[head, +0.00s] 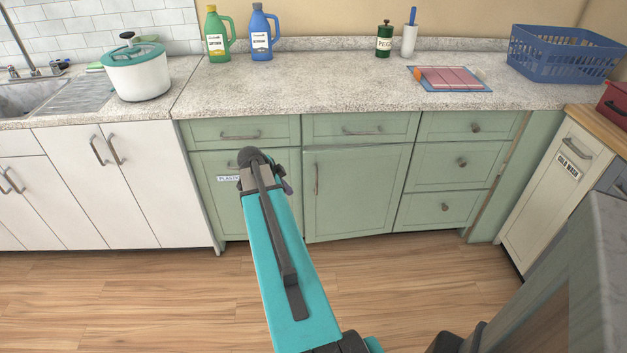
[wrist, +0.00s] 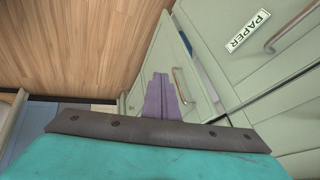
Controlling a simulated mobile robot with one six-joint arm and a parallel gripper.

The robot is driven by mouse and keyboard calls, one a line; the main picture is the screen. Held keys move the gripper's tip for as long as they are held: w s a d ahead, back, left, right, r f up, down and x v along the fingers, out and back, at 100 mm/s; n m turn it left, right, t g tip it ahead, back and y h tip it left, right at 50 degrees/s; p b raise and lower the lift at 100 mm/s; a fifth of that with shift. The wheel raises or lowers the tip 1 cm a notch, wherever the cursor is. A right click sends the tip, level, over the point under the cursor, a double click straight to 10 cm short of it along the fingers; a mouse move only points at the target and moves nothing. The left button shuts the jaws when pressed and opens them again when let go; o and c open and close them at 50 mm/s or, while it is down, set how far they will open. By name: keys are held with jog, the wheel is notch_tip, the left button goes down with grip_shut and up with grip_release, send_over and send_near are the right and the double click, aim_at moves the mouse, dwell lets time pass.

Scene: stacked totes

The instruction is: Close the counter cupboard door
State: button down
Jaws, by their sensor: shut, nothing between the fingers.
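The counter cupboard door (head: 358,195) is the green panel in the middle of the green counter unit, with an upright handle (head: 316,180) near its left edge. It stands slightly ajar, its left side out from the unit. In the wrist view the door (wrist: 203,98) and its handle (wrist: 180,82) show, with a narrow gap beside the door's edge. My gripper (wrist: 161,82) is shut and empty, its purple fingers in front of the door's face, left of the handle there. I cannot tell whether they touch it.
Green drawers (head: 440,170) stand right of the door. A panel with a PAPER label (wrist: 248,33) lies beside it in the wrist view. The countertop (head: 320,85) holds bottles, a pot and a blue basket (head: 560,55). The wooden floor (head: 390,285) ahead of the door is clear.

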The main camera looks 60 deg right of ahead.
jog(key=s+d+r+m+h, duration=0.1)
jog(key=s+d+r+m, duration=0.1)
jog(key=d, duration=0.4)
notch_tip(320, 180, up, 2)
jog(key=shift+s+r+m+b, duration=0.15)
jog(key=shift+s+m+b, duration=0.15)
jog(key=shift+m+b, duration=0.15)
jog(key=w+d+f+p, duration=0.1)
jog(key=d+f, duration=0.7)
jog(key=d, duration=0.1)
jog(key=shift+d+p, duration=0.2)
jog(key=shift+p, duration=0.15)
